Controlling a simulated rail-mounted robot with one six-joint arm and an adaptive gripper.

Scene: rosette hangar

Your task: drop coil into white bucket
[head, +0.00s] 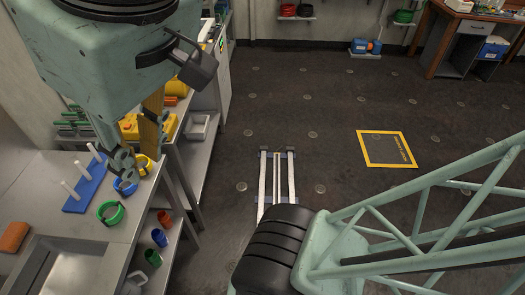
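My gripper (126,172) hangs over the left bench in the head view, its teal fingers pointing down beside the coils. A blue coil (125,188) is right below the fingers, partly covered by them. A yellow coil (146,166) is just right of the fingers, also partly hidden. A green coil (111,213) lies on the bench nearer to me, apart from the gripper. I cannot tell whether the fingers touch or hold a coil. No white bucket can be clearly made out; a whitish object (134,284) shows partly at the bottom edge.
A blue rack (77,204) with white pegs stands left of the coils. Orange (164,219), blue (159,238) and green (153,258) cups are along the bench's right side. A sink-like basin (72,272) is at bottom left. The floor to the right is mostly open.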

